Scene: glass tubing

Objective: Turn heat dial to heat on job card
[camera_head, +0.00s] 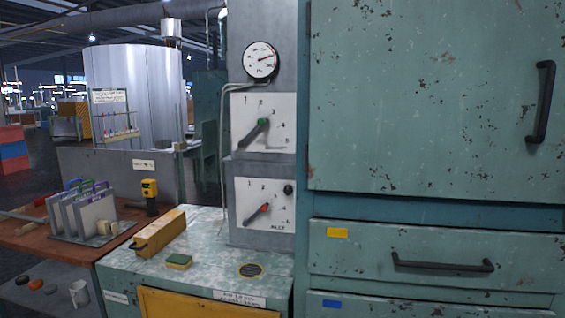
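Two dial plates are mounted one above the other on a grey panel. The upper white plate (278,140) carries a dark lever with a green tip or hub (262,123); the lower white plate (277,220) carries a similar lever with a red one (264,208). Both levers slant from lower left to upper right. Numbers such as 1, 2 and 4 ring them; the lower label is too small to read surely. Several cards stand in a rack (85,212) on the left; their writing is unreadable, and I cannot tell which is the job card. Neither gripper is in view.
A round gauge (261,60) sits above the dials. A yellow-and-black device (150,197) stands behind. A green cabinet (420,100) fills the right.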

